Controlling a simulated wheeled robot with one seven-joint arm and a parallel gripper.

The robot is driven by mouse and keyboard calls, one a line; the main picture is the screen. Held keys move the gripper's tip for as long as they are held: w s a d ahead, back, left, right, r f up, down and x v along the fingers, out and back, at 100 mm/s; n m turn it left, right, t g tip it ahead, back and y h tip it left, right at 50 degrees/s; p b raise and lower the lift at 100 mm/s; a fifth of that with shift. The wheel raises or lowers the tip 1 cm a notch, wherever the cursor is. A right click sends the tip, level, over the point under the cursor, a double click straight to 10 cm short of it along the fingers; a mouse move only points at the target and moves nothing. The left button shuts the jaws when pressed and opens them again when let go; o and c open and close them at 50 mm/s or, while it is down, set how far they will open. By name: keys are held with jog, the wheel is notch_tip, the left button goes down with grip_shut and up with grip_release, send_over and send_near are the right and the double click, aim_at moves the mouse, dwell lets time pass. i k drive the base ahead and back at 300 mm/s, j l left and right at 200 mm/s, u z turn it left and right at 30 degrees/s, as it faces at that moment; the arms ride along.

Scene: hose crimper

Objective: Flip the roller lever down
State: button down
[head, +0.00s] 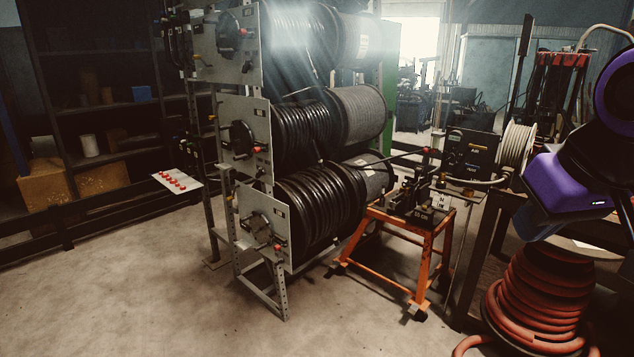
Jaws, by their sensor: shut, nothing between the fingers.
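A metal rack holds three large hose rollers, stacked in tiers: a top roller (300,38), a middle roller (305,133) and a bottom roller (312,208). Each has a grey end plate with a dark round hub and small red-tipped handles. A red tip shows on the top plate (244,32), the middle plate (257,150) and the bottom plate (277,247). I cannot tell which part is the roller lever, or its position. Purple and black links of my arm show at the right edge, well right of the rack. My gripper's fingers are not visible.
An orange wheeled stand (425,245) with a small machine is right of the rack. A coiled red hose (545,295) stands at the lower right. A panel with red buttons (178,181) is left of the rack. The concrete floor (150,290) in front is clear.

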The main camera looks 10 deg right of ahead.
aim_at(419, 169)
jog(key=i+l+z, duration=0.15)
jog(key=i, duration=0.7)
jog(key=i+z, duration=0.15)
jog(key=i, duration=0.65)
jog(key=i+z, duration=0.1)
jog(key=i, duration=0.75)
jog(key=i+j+z, duration=0.15)
jog(key=i, duration=0.7)
